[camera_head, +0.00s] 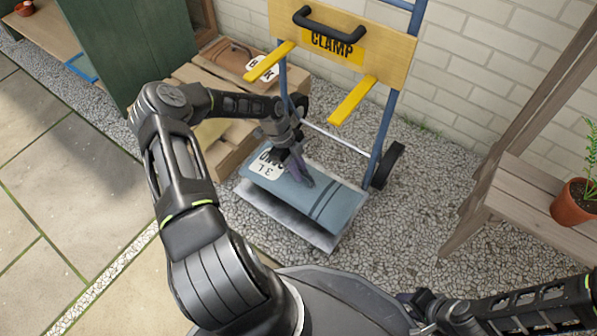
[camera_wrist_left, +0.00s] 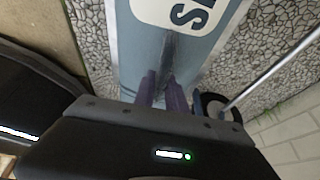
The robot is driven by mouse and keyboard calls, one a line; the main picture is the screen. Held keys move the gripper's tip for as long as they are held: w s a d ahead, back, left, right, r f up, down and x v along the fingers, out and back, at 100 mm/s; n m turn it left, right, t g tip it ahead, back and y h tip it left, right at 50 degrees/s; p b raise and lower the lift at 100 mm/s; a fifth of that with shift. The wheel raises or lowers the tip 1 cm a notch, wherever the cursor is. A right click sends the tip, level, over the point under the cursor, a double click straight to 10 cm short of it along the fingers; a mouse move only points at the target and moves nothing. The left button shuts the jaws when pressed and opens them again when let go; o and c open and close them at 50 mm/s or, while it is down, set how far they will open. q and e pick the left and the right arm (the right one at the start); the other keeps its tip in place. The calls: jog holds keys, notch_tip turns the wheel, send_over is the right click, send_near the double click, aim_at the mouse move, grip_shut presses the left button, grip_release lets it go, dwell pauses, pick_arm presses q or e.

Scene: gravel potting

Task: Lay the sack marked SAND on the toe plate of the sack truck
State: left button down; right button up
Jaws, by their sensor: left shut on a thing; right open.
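The blue-grey sack (camera_head: 337,198) with dark stripes lies over the sack truck's grey toe plate (camera_head: 322,239). Its white label (camera_head: 268,166) shows upside-down lettering and "3 L". The word is partly hidden by my gripper; an "S" shows on the sack (camera_wrist_left: 130,55) in the left wrist view. My left gripper (camera_head: 301,178) is shut on the top of the sack, and its fingers (camera_wrist_left: 163,92) show there too. Whether the sack rests fully on the plate, I cannot tell. My right gripper (camera_head: 438,308) is open and empty at the lower right, partly out of view.
The truck's yellow board marked CLAMP (camera_head: 338,46) has two yellow arms over the plate. A wheel (camera_head: 388,165) stands right of the sack. A brown sack (camera_head: 238,62) lies on a wooden pallet (camera_head: 222,150) at left. A bench with a potted plant (camera_head: 575,203) stands right.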

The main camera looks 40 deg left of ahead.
pick_arm(q)
jog(key=shift+w+d+r, duration=0.1)
jog(key=shift+w, duration=0.6)
notch_tip(320, 180, down, 3)
jog(key=shift+s+f+b, duration=0.15)
jog(key=shift+f+b, duration=0.05)
jog(key=shift+b, duration=1.05)
jog(key=c, duration=1.8)
grip_release()
jog(key=shift+s+f, duration=0.15)
jog(key=o, duration=0.4)
jog(key=shift+o, duration=0.2)
